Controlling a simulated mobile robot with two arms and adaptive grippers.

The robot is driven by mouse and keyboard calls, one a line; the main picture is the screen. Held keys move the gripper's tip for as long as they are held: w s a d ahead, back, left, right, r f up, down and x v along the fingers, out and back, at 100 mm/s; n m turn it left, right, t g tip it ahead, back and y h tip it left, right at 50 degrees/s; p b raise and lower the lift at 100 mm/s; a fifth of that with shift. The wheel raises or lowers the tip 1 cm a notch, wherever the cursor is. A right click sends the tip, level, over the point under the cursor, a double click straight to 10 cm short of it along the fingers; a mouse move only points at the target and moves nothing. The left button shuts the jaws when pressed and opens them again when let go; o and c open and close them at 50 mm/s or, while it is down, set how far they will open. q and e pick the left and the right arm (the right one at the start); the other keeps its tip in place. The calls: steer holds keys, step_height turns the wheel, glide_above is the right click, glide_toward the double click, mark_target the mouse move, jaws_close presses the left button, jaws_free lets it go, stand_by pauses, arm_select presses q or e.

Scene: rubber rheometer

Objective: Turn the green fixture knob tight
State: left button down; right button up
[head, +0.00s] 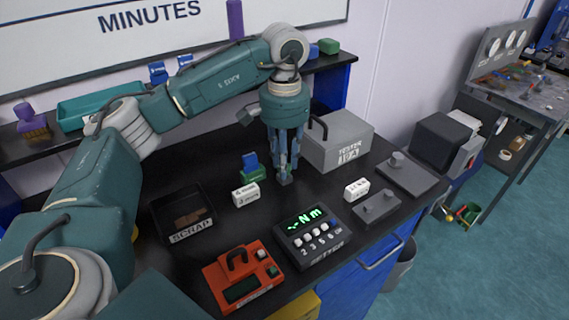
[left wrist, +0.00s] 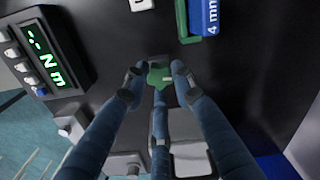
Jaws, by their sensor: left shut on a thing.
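The green fixture knob (left wrist: 160,77) shows in the left wrist view, between the fingertips of my left gripper (left wrist: 158,82). The gripper is shut on it, with fingers on both sides and one from below in the picture. A small grey part of the fixture (left wrist: 157,60) shows just past the knob. In the head view my left gripper (head: 285,176) points straight down at the bench, and its fingers hide the knob. A dark grey block (head: 285,180) shows at the fingertips. My right gripper is in neither view.
A grey tester box (head: 352,152) stands close right of the gripper. A blue and green block pair (head: 250,170) and a white block (head: 245,194) lie left. The setter (head: 309,239) shows dashes and "Nm". A scrap tray (head: 182,212) and red device (head: 243,280) are nearer.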

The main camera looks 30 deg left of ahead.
arm_select(q)
steer(key=m, duration=0.4)
steer(key=shift+m, duration=0.3)
steer(key=c, duration=1.6)
jaws_free()
steer(key=shift+o, duration=0.2)
